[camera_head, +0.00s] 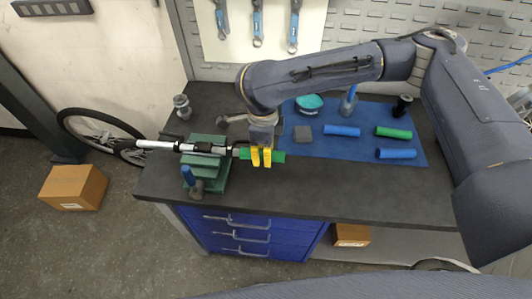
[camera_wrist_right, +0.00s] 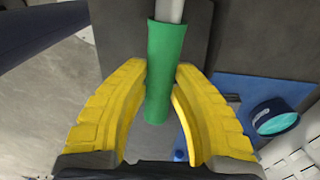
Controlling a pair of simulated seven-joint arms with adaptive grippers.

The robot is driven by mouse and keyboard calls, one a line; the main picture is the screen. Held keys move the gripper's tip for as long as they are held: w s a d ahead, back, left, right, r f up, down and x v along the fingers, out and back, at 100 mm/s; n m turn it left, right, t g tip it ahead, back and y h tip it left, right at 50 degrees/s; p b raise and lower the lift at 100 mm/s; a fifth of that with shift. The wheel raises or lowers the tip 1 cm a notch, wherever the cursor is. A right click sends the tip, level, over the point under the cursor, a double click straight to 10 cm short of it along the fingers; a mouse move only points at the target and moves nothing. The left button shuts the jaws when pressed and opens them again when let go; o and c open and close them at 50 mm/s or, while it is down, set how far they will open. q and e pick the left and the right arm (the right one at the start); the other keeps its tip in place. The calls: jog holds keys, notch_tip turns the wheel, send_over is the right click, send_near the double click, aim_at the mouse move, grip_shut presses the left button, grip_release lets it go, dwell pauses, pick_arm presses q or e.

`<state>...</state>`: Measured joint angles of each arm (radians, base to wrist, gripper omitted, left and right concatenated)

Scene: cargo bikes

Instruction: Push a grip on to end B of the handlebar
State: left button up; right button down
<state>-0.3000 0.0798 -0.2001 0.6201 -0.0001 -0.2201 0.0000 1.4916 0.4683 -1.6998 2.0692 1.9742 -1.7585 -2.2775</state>
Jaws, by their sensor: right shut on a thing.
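The handlebar (camera_head: 155,145) lies held in a green clamp stand (camera_head: 212,184) at the left of the bench. My right gripper (camera_head: 261,164) is shut on a green grip (camera_head: 278,156), just right of the stand. In the right wrist view the yellow fingers (camera_wrist_right: 161,82) close on both sides of the green grip (camera_wrist_right: 168,45). The silver bar (camera_wrist_right: 170,9) runs into the grip's far mouth, so the grip appears to be around the bar's end. How deep the bar sits inside is hidden. No letter marking the end is readable. My left gripper is out of view.
A blue-handled tool (camera_head: 189,177) stands by the clamp stand. The bench front is clear.

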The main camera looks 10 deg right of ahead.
jog(key=shift+w+a, duration=0.2)
jog(key=shift+a, duration=0.4)
jog(key=shift+w+a, duration=0.15)
jog(key=shift+a, duration=0.4)
dwell(0.8)
jog(key=c, duration=1.1)
grip_release()
jog(key=shift+c, duration=0.2)
